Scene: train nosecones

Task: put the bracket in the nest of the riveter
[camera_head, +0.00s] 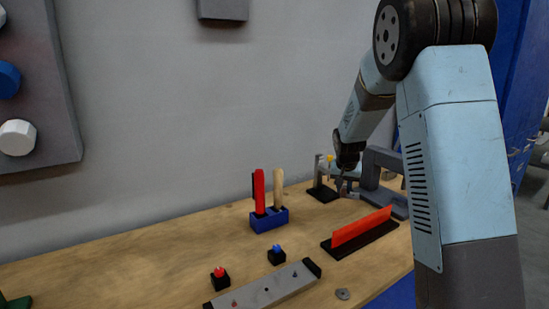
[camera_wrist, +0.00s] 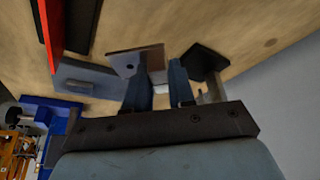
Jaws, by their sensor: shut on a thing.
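My gripper (camera_head: 345,180) is at the far right end of the bench, beside the grey C-shaped riveter (camera_head: 384,160). In the wrist view my gripper (camera_wrist: 160,88) is shut on the bracket (camera_wrist: 124,63), a brownish-grey plate with a small hole. Part of the bracket is hidden by the fingers. A grey-blue part, seemingly of the riveter (camera_wrist: 85,76), lies just left of the bracket in the wrist view. I cannot make out the nest, nor whether the bracket touches the riveter.
A black-based stand (camera_head: 322,194) is close beside my gripper. An orange-red bar on a black base (camera_head: 361,230) lies in front. A blue holder (camera_head: 268,219) with red and wooden handles, small red and blue pieces and a grey plate (camera_head: 268,288) occupy the bench. The left bench is mostly clear.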

